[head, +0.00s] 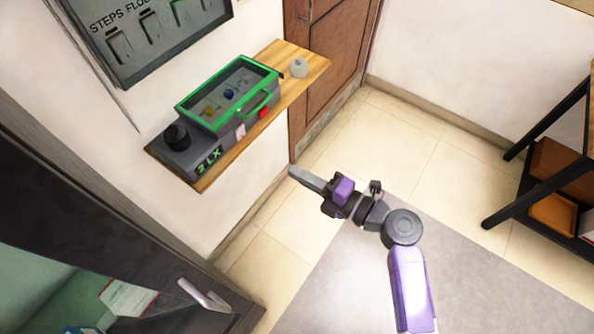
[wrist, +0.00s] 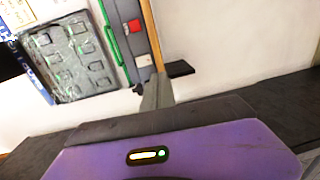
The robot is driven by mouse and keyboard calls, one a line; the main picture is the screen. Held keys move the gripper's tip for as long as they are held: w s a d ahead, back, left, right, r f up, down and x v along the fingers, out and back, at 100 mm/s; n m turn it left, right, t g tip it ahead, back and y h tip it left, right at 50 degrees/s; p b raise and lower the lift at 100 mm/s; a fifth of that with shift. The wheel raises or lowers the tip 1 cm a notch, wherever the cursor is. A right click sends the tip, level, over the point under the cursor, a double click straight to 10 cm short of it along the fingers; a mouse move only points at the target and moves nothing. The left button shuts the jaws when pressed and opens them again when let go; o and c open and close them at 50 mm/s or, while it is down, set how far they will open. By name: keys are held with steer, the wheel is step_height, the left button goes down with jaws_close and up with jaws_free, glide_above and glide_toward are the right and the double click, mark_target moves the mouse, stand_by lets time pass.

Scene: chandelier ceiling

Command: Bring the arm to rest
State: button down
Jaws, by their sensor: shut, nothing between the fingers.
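My gripper (head: 306,178) is at the end of my purple and grey arm, near the middle of the head view. It is shut and empty, held in open air to the lower right of the wooden wall shelf (head: 312,62). It touches nothing that I can see. In the wrist view my gripper (wrist: 157,92) points up the picture, with the purple gripper body along the bottom.
A grey device with a green-framed lid (head: 268,103) sits on the shelf with a small pale object (head: 299,67). A dark door with a handle (head: 203,296) is at lower left, a black rack (head: 540,147) at right. Tiled floor between is clear.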

stand_by(0.3)
step_height(320, 180, up, 8)
steer(key=w+d+m+t, duration=0.1)
steer(key=d+m+t, duration=0.2)
steer(key=t, duration=0.1)
steer(key=s+d+r+m+t+h, duration=0.4)
steer(key=s+d+m+t, duration=0.15)
steer(key=m, duration=0.25)
steer(key=s+d+f+m+g+h, duration=0.1)
steer(key=s+d+m+h, duration=0.2)
steer(key=s, duration=0.6)
steer(key=s+d+f+m+g+h, duration=0.1)
steer(key=s+d+m+g+h, duration=0.1)
steer(key=s+m, duration=0.6)
steer(key=s+d+m+g+h, duration=0.2)
steer(key=s+d+m+h, duration=0.2)
steer(key=s, duration=0.7)
steer(key=shift+s+f+m, duration=0.4)
steer(key=shift+m, duration=0.8)
